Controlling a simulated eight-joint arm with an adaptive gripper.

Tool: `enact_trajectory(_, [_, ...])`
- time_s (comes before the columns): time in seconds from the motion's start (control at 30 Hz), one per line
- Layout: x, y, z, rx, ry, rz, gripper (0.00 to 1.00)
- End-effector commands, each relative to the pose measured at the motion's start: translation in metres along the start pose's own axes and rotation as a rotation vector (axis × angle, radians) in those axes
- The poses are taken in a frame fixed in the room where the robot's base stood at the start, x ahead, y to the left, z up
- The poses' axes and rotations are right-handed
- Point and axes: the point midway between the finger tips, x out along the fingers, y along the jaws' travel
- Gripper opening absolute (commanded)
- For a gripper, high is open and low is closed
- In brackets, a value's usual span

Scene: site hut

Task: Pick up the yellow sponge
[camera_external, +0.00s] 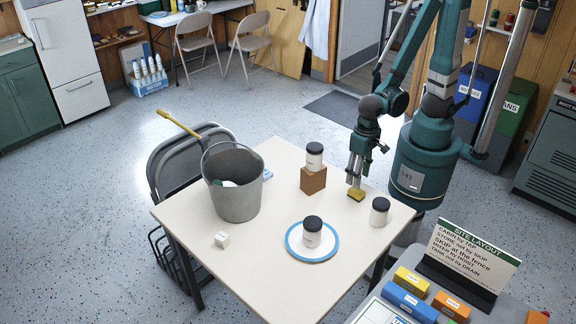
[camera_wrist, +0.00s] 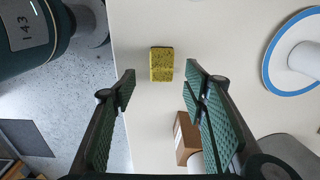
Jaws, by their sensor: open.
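The yellow sponge (camera_external: 356,195) lies flat on the cream table near its back right edge. In the wrist view the sponge (camera_wrist: 162,64) shows whole, ahead of the fingertips and roughly centred between them. My gripper (camera_external: 356,178) points down just above the sponge in the external view. In the wrist view my gripper (camera_wrist: 160,84) has its two green-padded fingers wide apart with nothing between them. Whether a fingertip touches the sponge cannot be told.
A brown block (camera_external: 313,180) bearing a black-lidded jar (camera_external: 315,156) stands left of my gripper. Another jar (camera_external: 380,211) stands to the right. A blue-rimmed plate (camera_external: 292,251) holds a third jar (camera_external: 312,232). A grey bucket (camera_external: 235,197) stands at the left.

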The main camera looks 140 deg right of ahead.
Motion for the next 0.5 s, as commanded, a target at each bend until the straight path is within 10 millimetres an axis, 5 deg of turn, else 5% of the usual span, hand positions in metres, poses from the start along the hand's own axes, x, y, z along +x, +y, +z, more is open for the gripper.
enact_trajectory(0.5, [0.014, -0.001, 0.0, -0.002, 0.0, -0.001, 0.44])
